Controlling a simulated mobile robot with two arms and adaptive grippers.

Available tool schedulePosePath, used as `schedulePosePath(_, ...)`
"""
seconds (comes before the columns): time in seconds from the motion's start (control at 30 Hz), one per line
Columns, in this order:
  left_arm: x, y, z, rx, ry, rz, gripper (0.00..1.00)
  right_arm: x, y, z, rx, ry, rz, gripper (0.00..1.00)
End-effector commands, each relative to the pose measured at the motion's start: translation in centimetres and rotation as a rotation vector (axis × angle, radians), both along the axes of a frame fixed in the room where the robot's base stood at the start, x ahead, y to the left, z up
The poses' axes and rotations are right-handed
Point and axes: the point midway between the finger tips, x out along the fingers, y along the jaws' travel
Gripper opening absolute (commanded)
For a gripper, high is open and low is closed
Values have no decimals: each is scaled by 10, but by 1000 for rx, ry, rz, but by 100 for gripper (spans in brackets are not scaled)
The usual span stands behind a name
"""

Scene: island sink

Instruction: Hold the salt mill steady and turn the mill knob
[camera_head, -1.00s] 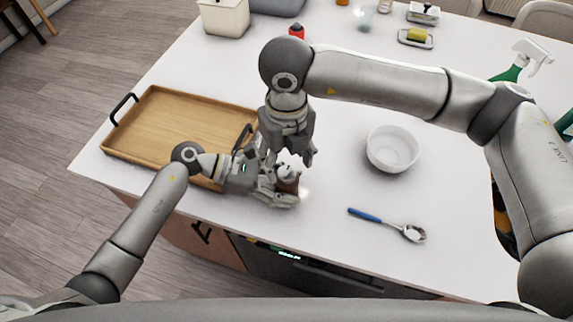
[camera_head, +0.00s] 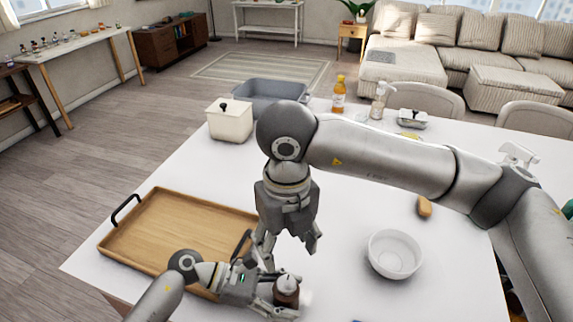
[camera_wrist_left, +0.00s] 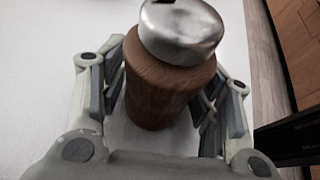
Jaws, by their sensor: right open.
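The salt mill (camera_head: 287,291) has a brown wooden body and a silver metal knob on top. It stands upright on the white counter, right of the tray. My left gripper (camera_head: 279,299) is around the mill body, low down. In the left wrist view, the fingers press both sides of the wooden body (camera_wrist_left: 160,95), below the shiny knob (camera_wrist_left: 184,32). My right gripper (camera_head: 290,249) points down above the mill. Its fingers are apart and empty, with a gap to the knob.
A wooden tray (camera_head: 165,247) with black handles lies to the left. A white bowl (camera_head: 395,255) stands to the right. A cream canister (camera_head: 229,121), a grey basin (camera_head: 265,90) and bottles (camera_head: 339,95) are at the back. Free counter lies between mill and bowl.

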Motion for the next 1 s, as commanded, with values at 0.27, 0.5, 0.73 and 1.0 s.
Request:
schedulePosePath(0.27,0,0,0,0,0,0,75,0,0,0,0,0,0,58)
schedulePosePath(0.5,1,7,2,2,-1,2,75,0,0,0,0,0,0,58)
schedulePosePath(0.73,5,46,18,5,-1,2,75,0,0,0,0,0,0,58)
schedulePosePath(1.0,10,94,38,4,-1,2,75,0,0,0,0,0,0,58)
